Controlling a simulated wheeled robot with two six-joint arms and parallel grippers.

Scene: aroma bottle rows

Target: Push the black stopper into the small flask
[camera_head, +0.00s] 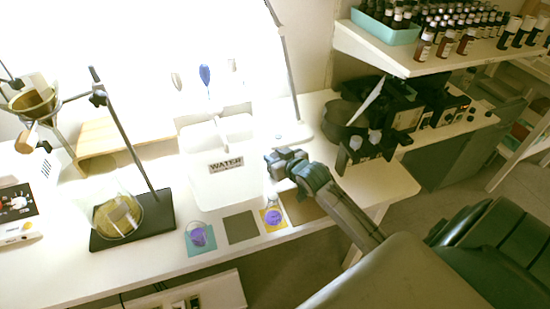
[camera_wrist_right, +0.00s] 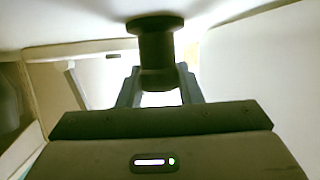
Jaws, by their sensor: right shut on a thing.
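My right gripper (camera_head: 278,163) is shut on the black stopper, which shows in the wrist view (camera_wrist_right: 156,50) as a dark piece with a wide flat end, between the two fingers (camera_wrist_right: 158,88). In the head view I cannot make the stopper out clearly. A small clear flask (camera_head: 273,216) with purple liquid stands on a yellow mat, below my right gripper in the picture and apart from it. Another clear vessel (camera_head: 198,236) with purple liquid stands on a teal mat to its left. My left gripper is not in view.
A white WATER container (camera_head: 215,185) stands just left of my right gripper. A bare dark square (camera_head: 241,227) lies between the two mats. A stand with a dark base (camera_head: 160,212) and a large beaker is at left. Black equipment (camera_head: 405,118) is at right, below a bottle shelf (camera_head: 400,62).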

